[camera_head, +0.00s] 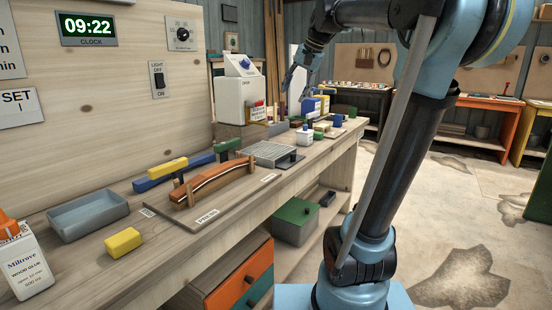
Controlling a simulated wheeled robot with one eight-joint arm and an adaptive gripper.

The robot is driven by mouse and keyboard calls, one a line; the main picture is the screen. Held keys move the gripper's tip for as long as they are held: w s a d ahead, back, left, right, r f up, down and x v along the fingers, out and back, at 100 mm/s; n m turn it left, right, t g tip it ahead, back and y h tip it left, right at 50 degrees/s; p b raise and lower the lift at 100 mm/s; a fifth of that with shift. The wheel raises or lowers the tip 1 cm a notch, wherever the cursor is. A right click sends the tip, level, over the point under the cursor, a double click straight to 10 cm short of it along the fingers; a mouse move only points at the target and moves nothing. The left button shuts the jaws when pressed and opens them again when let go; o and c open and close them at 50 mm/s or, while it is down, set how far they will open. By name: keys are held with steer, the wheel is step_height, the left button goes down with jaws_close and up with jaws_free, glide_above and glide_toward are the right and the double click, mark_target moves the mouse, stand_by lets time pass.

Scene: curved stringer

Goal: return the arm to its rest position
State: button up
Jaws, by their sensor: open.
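My arm (410,140), blue and black, rises from the lower middle right. It bends over at the top and reaches left above the far part of the workbench. My gripper (294,85) hangs at the arm's far end with its fingers pointing down. It is open, and I see nothing held in it. It appears near the white oven-like unit (240,95) and above small items on the bench; its exact height over them is hard to tell.
On the workbench (90,270) are a curved wooden stringer (212,184) in a press, blue and yellow clamps (172,172), a grey tray (88,215), a yellow block (123,242) and a glue bottle (25,265). The floor at right is open.

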steer(key=s+d+f+n+h, duration=0.1)
steer(key=s+d+f, duration=0.3)
steer(key=s+f, duration=0.5)
steer(key=s+d+f+n+g+h, duration=0.1)
steer(key=s+d+f, duration=0.3)
steer(key=s+f, duration=0.6)
steer(key=s+d+f+n+h, duration=0.2)
steer(key=s+f, duration=0.7)
steer(key=f, duration=0.9)
steer(key=shift+s+d+f+n, duration=0.15)
steer(key=shift+d+f+n, duration=0.2)
steer(key=shift+d, duration=0.7)
steer(key=shift+w+f+g, duration=0.15)
steer(key=shift+w+g, duration=0.15)
steer(key=shift+w, duration=0.2)
